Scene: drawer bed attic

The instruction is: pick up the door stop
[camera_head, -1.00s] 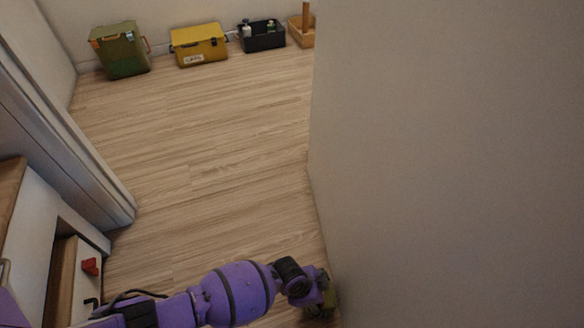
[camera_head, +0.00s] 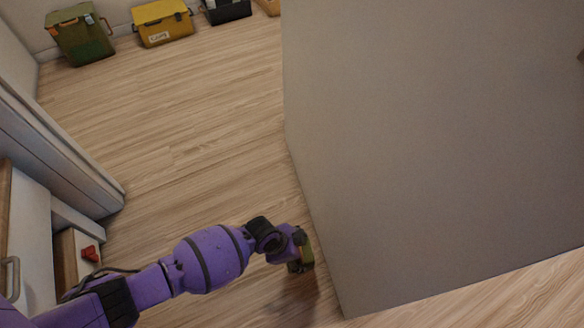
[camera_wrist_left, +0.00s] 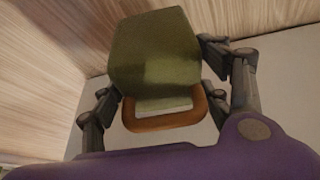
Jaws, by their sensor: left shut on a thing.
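The door stop looks like a green block with an orange-brown loop at its near end, and it fills the middle of the left wrist view (camera_wrist_left: 155,50). In the head view it is a small olive shape (camera_head: 306,257) at the end of my purple left arm, beside the grey panel. My left gripper (camera_head: 298,248) is shut on it, with a finger on each side in the left wrist view. A dark shadow lies on the floor below it; I cannot tell exactly how high it is held. My right gripper is not in view.
The large grey panel (camera_head: 420,150) stands close to the right of my left gripper. At left are a white drawer unit (camera_head: 28,245) and a red object (camera_head: 90,253). A green box (camera_head: 80,35) and a yellow box (camera_head: 162,22) stand far back. The floor between is clear.

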